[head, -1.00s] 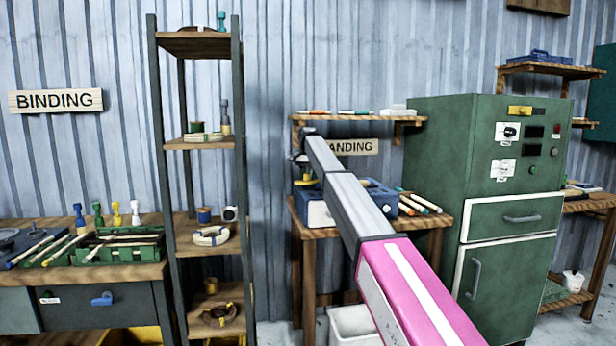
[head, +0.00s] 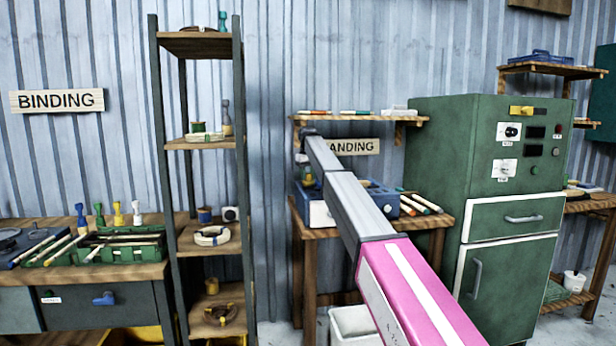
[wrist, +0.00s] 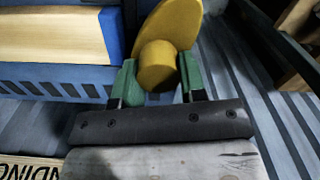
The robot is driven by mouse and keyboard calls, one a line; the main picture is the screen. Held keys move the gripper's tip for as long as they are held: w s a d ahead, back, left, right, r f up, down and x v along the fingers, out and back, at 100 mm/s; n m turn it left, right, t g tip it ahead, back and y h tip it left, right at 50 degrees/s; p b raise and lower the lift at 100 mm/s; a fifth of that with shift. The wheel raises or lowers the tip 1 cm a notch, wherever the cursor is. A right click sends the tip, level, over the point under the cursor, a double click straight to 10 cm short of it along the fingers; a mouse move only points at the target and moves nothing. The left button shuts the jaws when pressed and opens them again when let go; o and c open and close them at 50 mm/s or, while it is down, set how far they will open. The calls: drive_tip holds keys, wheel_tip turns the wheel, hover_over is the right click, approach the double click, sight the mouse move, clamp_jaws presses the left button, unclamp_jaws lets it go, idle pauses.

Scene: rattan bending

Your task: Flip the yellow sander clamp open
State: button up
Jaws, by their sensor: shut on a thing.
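The yellow clamp (wrist: 168,35) shows in the wrist view as a flat rounded plate with a thick round knob. My gripper (wrist: 158,80) has its green fingers on either side of the knob and is shut on it. The blue sander (wrist: 60,82) lies to the left of the fingers, with a row of dark slots along its side. In the head view the sander (head: 318,211) sits on the wooden table, and my arm hides much of it. A small bit of yellow (head: 308,176) shows beside my arm end there.
A shelf (head: 360,119) hangs above the sander with a sanding sign below it. Several rods (head: 420,204) lie on the table to the right. The green cabinet (head: 500,190) stands close on the right, and a slim rack (head: 205,143) on the left.

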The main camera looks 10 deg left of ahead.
drive_tip(key=shift+a+n, duration=0.1)
drive_tip(key=shift+n, duration=1.9)
drive_tip(key=o, duration=0.9)
wheel_tip(320, 180, up, 11)
drive_tip(key=shift+f, duration=0.1)
